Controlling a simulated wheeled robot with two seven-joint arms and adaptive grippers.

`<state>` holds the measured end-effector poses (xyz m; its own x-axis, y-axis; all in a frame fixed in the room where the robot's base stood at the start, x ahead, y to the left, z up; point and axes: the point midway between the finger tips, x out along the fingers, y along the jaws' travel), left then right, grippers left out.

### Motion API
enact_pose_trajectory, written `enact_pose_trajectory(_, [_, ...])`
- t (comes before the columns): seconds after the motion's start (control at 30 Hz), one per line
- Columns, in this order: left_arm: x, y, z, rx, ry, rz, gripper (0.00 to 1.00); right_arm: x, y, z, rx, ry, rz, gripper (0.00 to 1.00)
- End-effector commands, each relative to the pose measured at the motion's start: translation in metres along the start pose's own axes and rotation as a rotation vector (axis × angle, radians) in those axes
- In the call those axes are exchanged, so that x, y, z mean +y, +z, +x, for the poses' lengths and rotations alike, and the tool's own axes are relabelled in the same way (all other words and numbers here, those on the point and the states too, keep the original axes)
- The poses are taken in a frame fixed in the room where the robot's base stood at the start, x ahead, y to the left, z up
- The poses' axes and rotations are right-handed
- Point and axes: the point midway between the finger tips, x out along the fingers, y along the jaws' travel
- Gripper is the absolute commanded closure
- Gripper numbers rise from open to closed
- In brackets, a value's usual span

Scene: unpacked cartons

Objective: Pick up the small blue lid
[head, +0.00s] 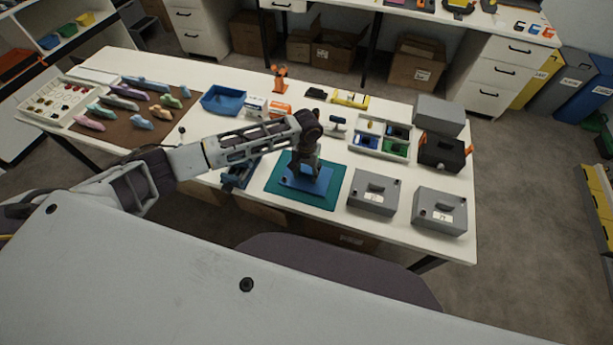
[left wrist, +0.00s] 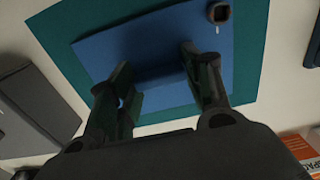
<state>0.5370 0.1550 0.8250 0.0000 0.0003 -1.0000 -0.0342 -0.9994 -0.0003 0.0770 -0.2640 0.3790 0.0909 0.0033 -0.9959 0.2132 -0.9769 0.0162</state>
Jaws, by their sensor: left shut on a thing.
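The small blue lid (head: 304,184) is a flat blue plate over the teal mat (head: 330,194) at the front of the table. In the left wrist view the lid (left wrist: 112,51) overlaps the teal mat (left wrist: 253,45), with a raised part between my fingers. My left gripper (head: 306,172) points down at the lid and is shut on its raised part; it also shows in the left wrist view (left wrist: 155,78). The fingers hide part of the lid. I cannot tell whether the lid touches the mat. My right gripper is not in view.
Two grey boxes (head: 374,192) (head: 439,211) stand right of the mat. A divided white tray (head: 370,151) is behind them. A blue bin (head: 223,100) and an orange-white box (head: 279,109) are further back. A small dark knob (left wrist: 219,13) shows at the lid's corner.

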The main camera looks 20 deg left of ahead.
Motion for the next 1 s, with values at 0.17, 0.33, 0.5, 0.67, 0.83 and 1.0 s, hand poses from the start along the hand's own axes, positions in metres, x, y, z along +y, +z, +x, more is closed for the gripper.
enact_pose_trajectory(0.17, [0.000,0.000,0.000,0.000,0.000,0.000,0.77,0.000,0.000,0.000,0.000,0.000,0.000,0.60])
enact_pose_trajectory(0.33, [0.000,0.000,-0.001,0.000,0.000,0.000,0.77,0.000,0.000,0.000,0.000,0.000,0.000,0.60])
enact_pose_trajectory(0.5, [0.000,0.000,-0.008,0.001,0.000,0.000,0.77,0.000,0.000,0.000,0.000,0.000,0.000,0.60])
enact_pose_trajectory(0.67, [0.000,-0.001,-0.024,0.002,0.001,0.000,0.77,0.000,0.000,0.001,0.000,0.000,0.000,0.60])
enact_pose_trajectory(0.83, [0.000,-0.001,-0.048,0.002,0.002,0.000,0.77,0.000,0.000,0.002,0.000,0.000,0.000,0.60])
enact_pose_trajectory(1.0, [0.000,-0.001,-0.073,0.003,0.001,0.000,0.77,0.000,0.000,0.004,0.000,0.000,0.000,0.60])
